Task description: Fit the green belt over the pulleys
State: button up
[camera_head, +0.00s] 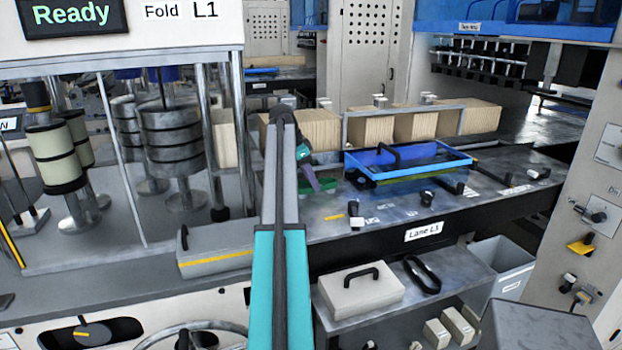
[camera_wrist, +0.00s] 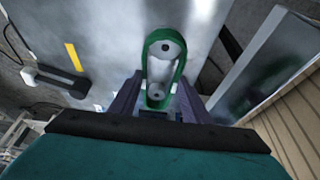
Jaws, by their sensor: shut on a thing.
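The green belt (camera_wrist: 151,66) is a closed loop in the wrist view. Its far end runs around the upper pulley (camera_wrist: 166,47), and its near end lies around the lower pulley (camera_wrist: 157,95). Whether it is fully seated in both grooves I cannot tell. My gripper (camera_wrist: 159,88) has its purple fingers on either side of the belt's near end, shut on it. In the head view my gripper (camera_head: 311,178) is low over the bench, and a bit of green (camera_head: 308,187) shows beside it. My arm hides part of that spot.
A blue tray (camera_head: 410,170) stands on the bench to the right, near several brown stacks (camera_head: 372,128). A grey box with a yellow stripe (camera_head: 215,250) is left of my arm. A black loop (camera_head: 422,278) and a lidded box (camera_head: 361,291) lie on the lower shelf.

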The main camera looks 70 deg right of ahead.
jog(key=shift+f, duration=0.75)
dwell(1.5)
jog(key=o, duration=1.1)
jog(key=shift+o, duration=0.2)
jog(key=shift+w+r, duration=0.1)
jog(key=shift+r, duration=0.05)
jog(key=shift+b+v, duration=1)
jog(key=shift+v, duration=2.6)
